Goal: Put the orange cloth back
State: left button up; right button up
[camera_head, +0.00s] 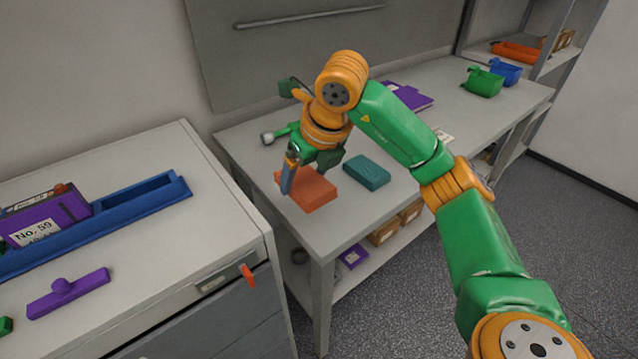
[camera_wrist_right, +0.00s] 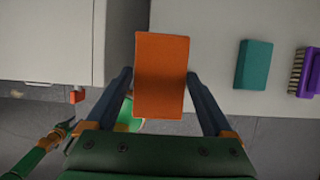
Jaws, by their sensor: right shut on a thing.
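The orange cloth (camera_head: 318,196), a flat block-like pad, is at the front left part of the grey bench (camera_head: 400,215). My right gripper (camera_head: 303,178) is shut on it from above. In the right wrist view the cloth (camera_wrist_right: 162,60) sits between the two dark fingers of the right gripper (camera_wrist_right: 161,85). There it overlaps the bench corner and the floor beyond. I cannot tell whether its underside touches the bench.
A teal block (camera_head: 367,172) lies right of the cloth, with a purple item (camera_head: 408,96) farther back. A white cabinet (camera_head: 170,240) with a blue tray (camera_head: 140,203) stands left, across a narrow gap.

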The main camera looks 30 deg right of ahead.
aim_at(317, 171)
jog(key=d, duration=0.2)
jog(key=d+p, duration=0.1)
jog(key=shift+w+f, duration=0.3)
jog(key=shift+w, duration=0.1)
jog(key=w+d+f, duration=0.1)
jog(key=f, duration=0.1)
jog(key=w+d+f, duration=0.1)
jog(key=f, duration=0.1)
jog(key=w+d+f, duration=0.1)
jog(key=d+f, duration=0.1)
jog(key=shift+w+d+f+p, duration=0.1)
jog(key=shift+w+f+p, duration=0.2)
jog(key=shift+f+p, duration=0.1)
jog(key=shift+s+f+p, duration=0.2)
jog(key=shift+f+p, duration=0.5)
jog(key=shift+f, duration=0.55)
pick_arm(q)
notch_tip(317, 171, up, 4)
jog(key=shift+f, duration=0.15)
pick_arm(e)
jog(key=shift+f, duration=0.25)
jog(key=o, duration=0.9)
jog(key=shift+w, duration=0.1)
jog(key=shift+r, duration=0.1)
